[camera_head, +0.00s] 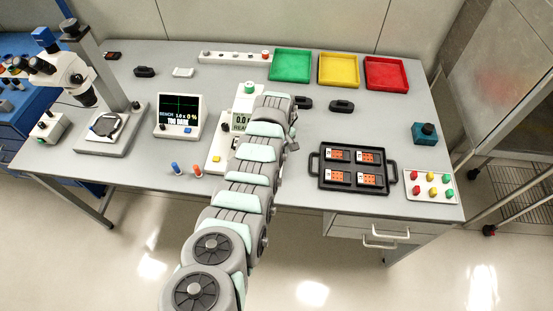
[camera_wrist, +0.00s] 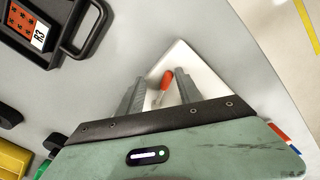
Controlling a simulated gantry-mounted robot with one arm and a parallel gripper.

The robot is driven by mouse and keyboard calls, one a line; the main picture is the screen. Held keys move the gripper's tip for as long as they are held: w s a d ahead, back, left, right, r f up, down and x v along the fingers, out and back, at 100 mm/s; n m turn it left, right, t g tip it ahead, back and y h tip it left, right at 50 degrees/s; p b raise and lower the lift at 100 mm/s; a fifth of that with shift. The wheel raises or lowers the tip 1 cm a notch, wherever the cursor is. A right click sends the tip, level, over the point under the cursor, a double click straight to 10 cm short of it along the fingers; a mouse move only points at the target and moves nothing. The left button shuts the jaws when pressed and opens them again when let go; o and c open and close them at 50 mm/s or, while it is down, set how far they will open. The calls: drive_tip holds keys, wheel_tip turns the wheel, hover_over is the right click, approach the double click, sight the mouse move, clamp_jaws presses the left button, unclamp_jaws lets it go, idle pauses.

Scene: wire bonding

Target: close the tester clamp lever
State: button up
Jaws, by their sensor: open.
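The tester (camera_head: 243,104) is a white unit with a small readout, partly hidden behind my arm in the head view. Its clamp lever is not distinguishable there. In the wrist view, a lever with a red handle (camera_wrist: 167,79) and a metal shank stands over a white base (camera_wrist: 190,58). My gripper (camera_wrist: 162,76) is open, with its two grey fingers on either side of the red handle. I cannot tell whether either finger touches it. My fingertips are hidden in the head view.
A black tray (camera_head: 391,172) with orange-marked boards lies right of my arm, and its corner shows in the wrist view (camera_wrist: 60,50). A monitor (camera_head: 179,116) and microscope (camera_head: 68,72) stand left. Green (camera_head: 291,64), yellow (camera_head: 338,69) and red (camera_head: 386,73) bins sit behind.

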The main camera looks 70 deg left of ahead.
drive_tip(key=shift+w+a+f+n+b, duration=0.1)
drive_tip(key=shift+w+n+b, duration=0.1)
drive_tip(key=shift+n+b, duration=0.45)
drive_tip(key=shift+w+f+n+b, duration=0.1)
drive_tip(key=shift+w+n+b, duration=0.1)
drive_tip(key=shift+n+b, duration=0.4)
wheel_tip(320, 180, up, 2)
drive_tip(key=shift+w+r+p, duration=0.15)
drive_tip(key=shift+r+p, duration=0.1)
drive_tip(key=shift+p, duration=0.3)
wheel_tip(320, 180, up, 9)
drive_tip(key=w+d+f+m+t+y+p, duration=0.15)
drive_tip(key=w+m+t+y+p, duration=0.25)
drive_tip(key=w, duration=1.1)
drive_tip(key=w+d+r+m+t+y+p, duration=0.1)
drive_tip(key=w+d+m+t+p, duration=0.1)
drive_tip(key=w, duration=0.3)
drive_tip(key=w+d+r+m+t+y+p, duration=0.1)
drive_tip(key=w+d+r+t+p, duration=0.1)
drive_tip(key=w+d, duration=0.2)
drive_tip(key=shift+w+r+m+t, duration=0.2)
drive_tip(key=shift+w+m+t, duration=0.2)
drive_tip(key=shift+w, duration=0.7)
